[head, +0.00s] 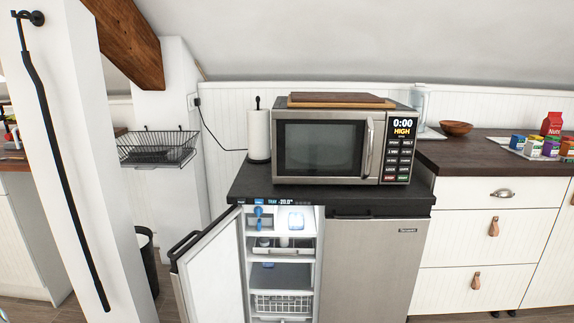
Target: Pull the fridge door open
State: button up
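The fridge (333,202) is a low two-door unit with a dark top, in the middle of the head view. Its left door (213,268) stands swung out to the left, with a dark handle (184,246) at its outer edge. The lit inside (281,272) shows shelves, a wire basket and a few small items. A display strip above it reads about -20. The right door (372,268) is shut, and its silver front is plain. The lower ends of both doors are cut off by the frame. My gripper is not in view.
A microwave (320,148) with a wooden board (340,101) on it and a paper towel roll (259,135) stand on the fridge top. A white post (85,130) with a black rail (60,150) stands left. A dark bin (147,262) is behind the open door.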

aim_at(372, 256)
jog(key=i+l, duration=1)
jog(key=l, duration=0.1)
